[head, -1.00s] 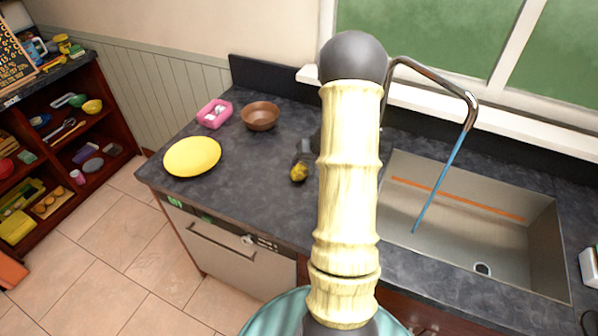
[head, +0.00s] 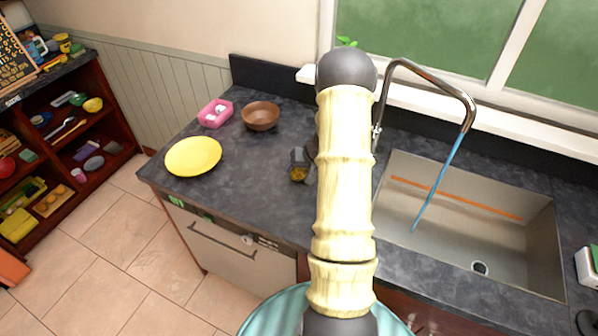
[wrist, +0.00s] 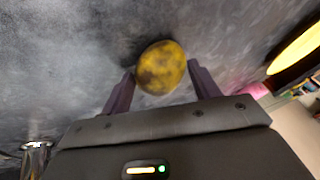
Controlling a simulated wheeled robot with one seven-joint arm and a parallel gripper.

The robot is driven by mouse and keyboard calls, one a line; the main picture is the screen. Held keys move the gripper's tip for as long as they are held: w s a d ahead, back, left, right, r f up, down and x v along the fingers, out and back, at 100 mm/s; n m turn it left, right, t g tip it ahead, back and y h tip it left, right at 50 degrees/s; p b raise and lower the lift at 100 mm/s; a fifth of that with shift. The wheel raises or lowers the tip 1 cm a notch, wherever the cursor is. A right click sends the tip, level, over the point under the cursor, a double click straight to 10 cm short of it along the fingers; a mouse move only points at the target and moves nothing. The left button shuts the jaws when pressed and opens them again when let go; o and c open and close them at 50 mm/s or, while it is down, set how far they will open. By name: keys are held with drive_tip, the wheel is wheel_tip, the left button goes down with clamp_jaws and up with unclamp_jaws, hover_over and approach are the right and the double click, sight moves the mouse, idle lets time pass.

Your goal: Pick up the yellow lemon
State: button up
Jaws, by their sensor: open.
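The yellow lemon (wrist: 161,68) has dark brown patches and lies on the dark counter. In the wrist view it sits just ahead of and between the two fingertips of my gripper (wrist: 162,80), which are apart with nothing held. In the head view the lemon (head: 298,174) shows just left of my arm, with my gripper (head: 300,157) right beside or over it. My arm hides most of the gripper there, and I cannot tell whether a finger touches the lemon.
A yellow plate (head: 193,156), a pink container (head: 215,113) and a brown bowl (head: 260,116) stand to the left on the counter. A sink (head: 470,225) with a tall faucet (head: 471,105) is at the right. Bare counter (head: 245,190) surrounds the lemon.

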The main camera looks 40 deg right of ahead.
drive_tip(key=c, duration=0.7)
drive_tip(key=shift+r, duration=0.1)
drive_tip(key=shift+c, duration=0.2)
wheel_tip(320, 180, up, 10)
idle(0.4)
